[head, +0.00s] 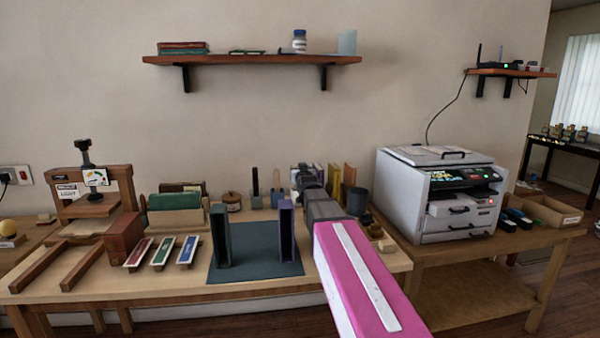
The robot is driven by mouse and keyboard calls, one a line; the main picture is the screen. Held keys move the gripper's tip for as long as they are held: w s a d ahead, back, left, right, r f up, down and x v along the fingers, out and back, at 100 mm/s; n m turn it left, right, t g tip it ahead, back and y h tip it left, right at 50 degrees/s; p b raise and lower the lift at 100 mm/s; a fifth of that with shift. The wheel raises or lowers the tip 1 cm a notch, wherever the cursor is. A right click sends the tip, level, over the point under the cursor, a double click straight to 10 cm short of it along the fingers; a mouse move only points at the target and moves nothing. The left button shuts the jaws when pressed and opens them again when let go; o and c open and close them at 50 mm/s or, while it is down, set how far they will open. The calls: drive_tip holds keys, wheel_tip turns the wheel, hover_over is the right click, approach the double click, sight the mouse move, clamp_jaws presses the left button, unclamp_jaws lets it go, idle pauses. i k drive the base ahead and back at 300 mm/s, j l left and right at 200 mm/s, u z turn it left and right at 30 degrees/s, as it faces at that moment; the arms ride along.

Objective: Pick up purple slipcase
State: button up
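A purple slipcase (286,232) stands upright on the right part of a dark mat (252,271) on the wooden workbench. A dark green-grey slipcase (221,236) stands upright to its left on the same mat, with a clear gap between them. My arm reaches in from the lower right, and my gripper (308,180) is at its far end, beyond and a little right of the purple slipcase. The fingers are small, dark and mostly hidden by the wrist, so I cannot tell whether they are open. The purple slipcase appears apart from the gripper.
Three small trays (162,252) with coloured strips and a brown block (125,238) lie left of the mat. A wooden press (95,200) stands further left. Pots and upright books line the back. A white printer (440,190) stands right of my arm. A shelf (250,60) hangs above.

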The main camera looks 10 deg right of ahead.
sight(286, 231)
drive_tip(key=k, duration=1.5)
